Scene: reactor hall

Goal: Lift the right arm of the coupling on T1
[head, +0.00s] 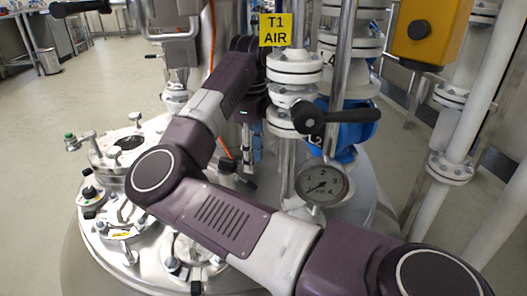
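The yellow T1 AIR sign (276,30) hangs on the white flanged pipe stack at the top middle. My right arm comes in from the lower right, bends at the left and reaches back up to this stack. My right gripper (246,160) points down just left of the pipe below the sign. It is small and dark, partly hidden by my own arm, and I cannot tell if its fingers are open. The coupling and its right arm cannot be made out clearly among the dark and blue parts there. My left gripper is not in view.
A black-handled valve lever (310,117) and a round pressure gauge (322,185) stand close right of the stack. A blue valve body (352,135) is behind them. Metal lid fittings (118,150) crowd the vessel top at left. A yellow box (432,32) is at upper right.

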